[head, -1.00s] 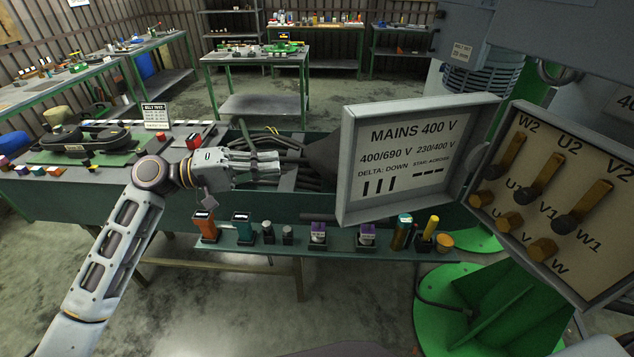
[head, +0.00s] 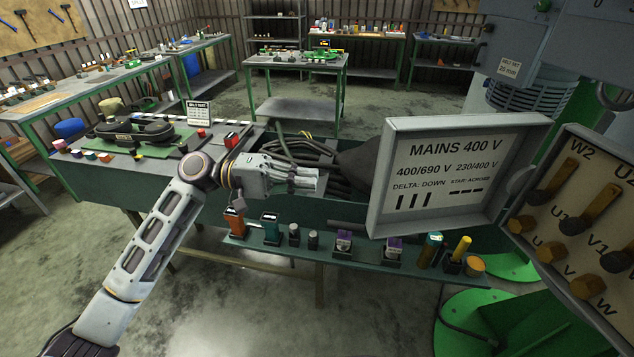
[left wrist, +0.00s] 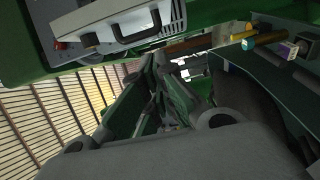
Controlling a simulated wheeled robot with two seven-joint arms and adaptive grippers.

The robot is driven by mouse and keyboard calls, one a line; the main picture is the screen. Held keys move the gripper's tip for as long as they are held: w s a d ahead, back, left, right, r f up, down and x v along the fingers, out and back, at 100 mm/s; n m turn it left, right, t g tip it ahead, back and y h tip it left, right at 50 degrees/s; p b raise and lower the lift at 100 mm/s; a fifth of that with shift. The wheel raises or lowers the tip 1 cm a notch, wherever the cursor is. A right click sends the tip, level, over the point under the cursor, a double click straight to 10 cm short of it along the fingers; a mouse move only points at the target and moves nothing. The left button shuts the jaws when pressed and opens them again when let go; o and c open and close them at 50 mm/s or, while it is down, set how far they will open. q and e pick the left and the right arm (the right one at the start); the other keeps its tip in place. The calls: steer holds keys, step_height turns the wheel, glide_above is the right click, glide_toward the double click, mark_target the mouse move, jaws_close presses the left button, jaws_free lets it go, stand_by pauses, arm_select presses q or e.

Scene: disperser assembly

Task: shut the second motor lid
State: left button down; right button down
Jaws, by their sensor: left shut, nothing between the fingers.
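The motor lid (head: 460,178) is a grey panel with a white label reading "MAINS 400 V". It stands open at the left side of the terminal box (head: 590,205), and the brass terminals and bars inside are exposed. My left gripper (head: 314,181) is shut and empty, over the bench trough to the left of the lid and apart from it. In the left wrist view its dark fingers (left wrist: 165,103) show in the middle. I cannot make out the lid's label in that view. My right gripper is not in view.
A green shelf (head: 325,256) along the bench front holds an orange tool (head: 234,221), a teal tool (head: 270,229) and several small parts. Dark cables (head: 300,152) lie in the trough behind my left gripper. A green motor base (head: 490,320) stands at the lower right.

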arm_select(q)
steer(key=s+d+p, duration=0.3)
steer(key=s+d, duration=0.2)
steer(key=d, duration=0.4)
steer(key=shift+s+p, duration=0.4)
stand_by(0.5)
steer(key=shift+s, duration=0.1)
